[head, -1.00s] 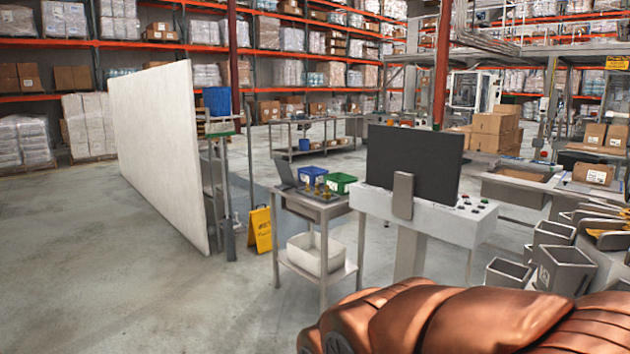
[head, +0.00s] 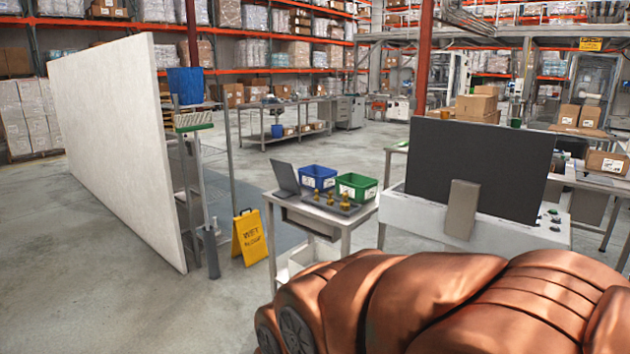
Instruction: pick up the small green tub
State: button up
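A green open-topped tub (head: 357,187) with a white label stands on the small metal cart (head: 358,215), at the right of a blue tub (head: 318,177) of similar shape. Several small brass-coloured pieces lie in front of these tubs. A much smaller green container (head: 516,122) shows on a surface farther back at the right; its details are too small to tell. My gripper is out of view; only a copper-coloured part of my arm fills the bottom right.
A large black screen (head: 478,172) on a white console stands right of the cart. A yellow wet-floor sign (head: 250,237) and a white partition (head: 120,140) stand to the left. Open floor lies at the front left.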

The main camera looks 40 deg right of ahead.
aim_at(361, 190)
jog(key=i, duration=1.25)
jog(key=z, duration=1.55)
